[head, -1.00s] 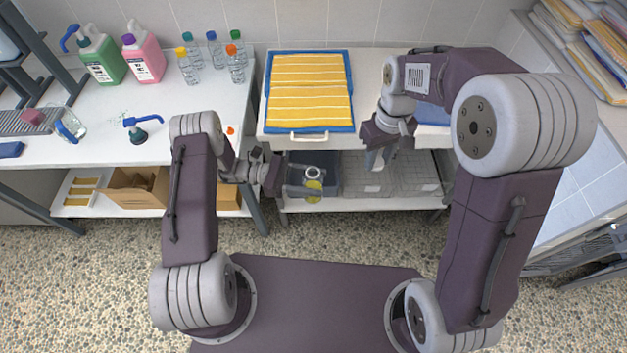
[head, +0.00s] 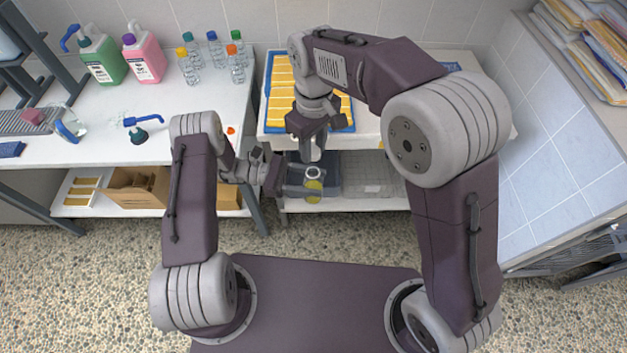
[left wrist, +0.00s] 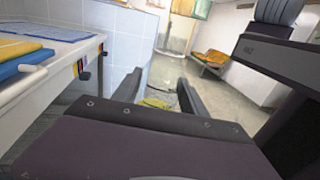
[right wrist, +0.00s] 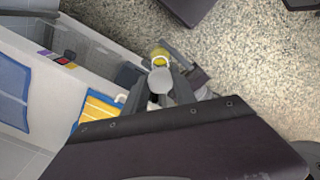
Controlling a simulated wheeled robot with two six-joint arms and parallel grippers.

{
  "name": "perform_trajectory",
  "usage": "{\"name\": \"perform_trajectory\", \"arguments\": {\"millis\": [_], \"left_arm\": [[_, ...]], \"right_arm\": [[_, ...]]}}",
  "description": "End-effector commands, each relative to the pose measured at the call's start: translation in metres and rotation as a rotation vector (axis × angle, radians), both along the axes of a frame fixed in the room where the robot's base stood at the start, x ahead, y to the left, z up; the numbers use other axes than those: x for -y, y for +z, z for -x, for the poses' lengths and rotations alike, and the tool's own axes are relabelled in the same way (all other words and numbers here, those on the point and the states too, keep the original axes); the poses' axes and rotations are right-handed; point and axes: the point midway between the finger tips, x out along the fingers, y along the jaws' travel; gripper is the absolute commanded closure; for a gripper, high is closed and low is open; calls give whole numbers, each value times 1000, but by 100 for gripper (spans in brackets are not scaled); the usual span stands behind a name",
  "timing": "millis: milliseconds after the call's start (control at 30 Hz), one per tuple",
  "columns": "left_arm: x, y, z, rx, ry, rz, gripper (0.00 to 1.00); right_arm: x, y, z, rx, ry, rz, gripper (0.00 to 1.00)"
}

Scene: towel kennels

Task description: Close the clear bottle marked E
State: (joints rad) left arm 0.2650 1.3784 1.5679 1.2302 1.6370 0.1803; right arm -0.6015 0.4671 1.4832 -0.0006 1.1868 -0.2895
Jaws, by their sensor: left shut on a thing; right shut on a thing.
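The clear bottle (head: 313,187), with yellow on it, stands out in front of the shelf table. My left gripper (head: 308,191) is shut on it; yellow also shows between the fingers in the left wrist view (left wrist: 155,103). No letter is readable. My right gripper (head: 311,152) is shut on a pale, rounded cap-like piece (right wrist: 160,86). In the right wrist view the bottle's yellow-ringed top (right wrist: 160,58) shows just beyond this piece. The piece appears above the bottle and apart from it; the exact gap is hard to tell.
A dark bin (head: 327,168) sits on the shelf below.

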Motion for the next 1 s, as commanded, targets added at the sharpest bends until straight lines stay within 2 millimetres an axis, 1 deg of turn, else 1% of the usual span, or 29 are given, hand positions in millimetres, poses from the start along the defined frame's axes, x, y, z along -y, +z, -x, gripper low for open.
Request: {"name": "perform_trajectory", "arguments": {"millis": [200,400,1000], "left_arm": [[0,0,0,0,0,0,100],[0,0,0,0,0,0,100],[0,0,0,0,0,0,100]], "right_arm": [[1,-22,1,-3,-1,2,100],[1,-36,0,-2,-1,1,100],[1,-37,0,0,-1,0,100]]}}
